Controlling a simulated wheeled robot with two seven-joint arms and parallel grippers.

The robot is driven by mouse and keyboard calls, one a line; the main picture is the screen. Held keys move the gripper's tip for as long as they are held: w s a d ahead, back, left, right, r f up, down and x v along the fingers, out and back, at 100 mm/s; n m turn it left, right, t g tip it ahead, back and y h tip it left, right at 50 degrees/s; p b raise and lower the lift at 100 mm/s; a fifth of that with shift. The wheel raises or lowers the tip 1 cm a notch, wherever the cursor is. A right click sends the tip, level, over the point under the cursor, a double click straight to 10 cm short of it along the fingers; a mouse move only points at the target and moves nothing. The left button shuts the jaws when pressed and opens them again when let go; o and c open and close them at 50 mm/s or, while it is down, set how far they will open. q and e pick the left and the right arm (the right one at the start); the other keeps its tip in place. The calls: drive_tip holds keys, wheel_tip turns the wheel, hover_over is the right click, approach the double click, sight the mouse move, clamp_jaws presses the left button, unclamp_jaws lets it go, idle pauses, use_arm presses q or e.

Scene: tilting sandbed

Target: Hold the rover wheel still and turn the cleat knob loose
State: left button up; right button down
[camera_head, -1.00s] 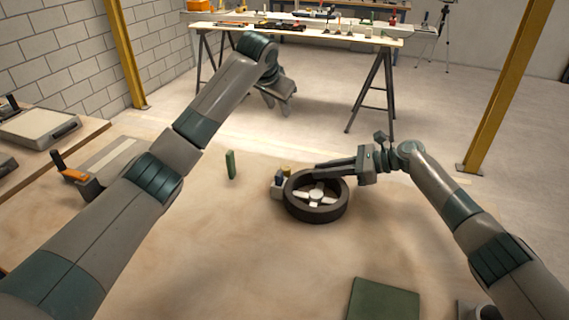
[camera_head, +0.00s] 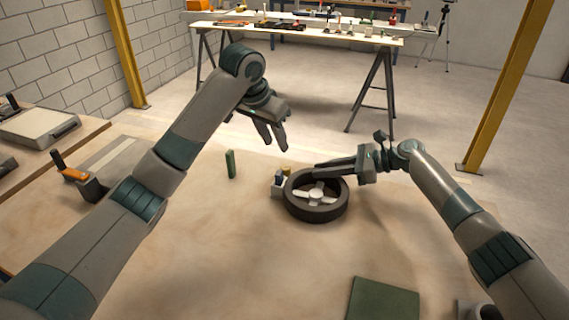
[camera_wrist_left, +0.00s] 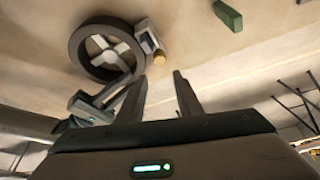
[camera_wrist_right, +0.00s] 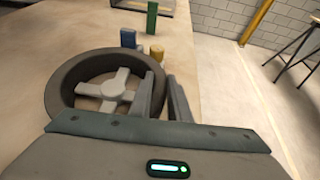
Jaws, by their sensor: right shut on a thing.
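The rover wheel (camera_head: 318,210) is a dark ring with pale spokes, lying flat on the sand. It also shows in the left wrist view (camera_wrist_left: 78,66) and the right wrist view (camera_wrist_right: 60,88). My right gripper (camera_head: 318,170) is shut on the wheel's far rim. A small grey-blue block with a yellow knob (camera_head: 286,170) stands beside the wheel's far left; the knob also shows in the left wrist view (camera_wrist_left: 159,58) and the right wrist view (camera_wrist_right: 157,52). My left gripper (camera_head: 274,138) is open and empty, above and beyond the wheel, pointing down.
A green upright block (camera_head: 230,164) stands left of the wheel. A dark green flat pad (camera_head: 383,300) lies at the near right. A side bench (camera_head: 45,150) with a grey case and an orange-handled tool is at left. Sand around the wheel is mostly clear.

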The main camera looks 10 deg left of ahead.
sight(286, 167)
use_arm(q)
drive_tip(key=x, duration=1.1)
drive_tip(key=shift+w+f, duration=0.15)
drive_tip(key=shift+f, duration=0.1)
drive_tip(key=c, duration=0.8)
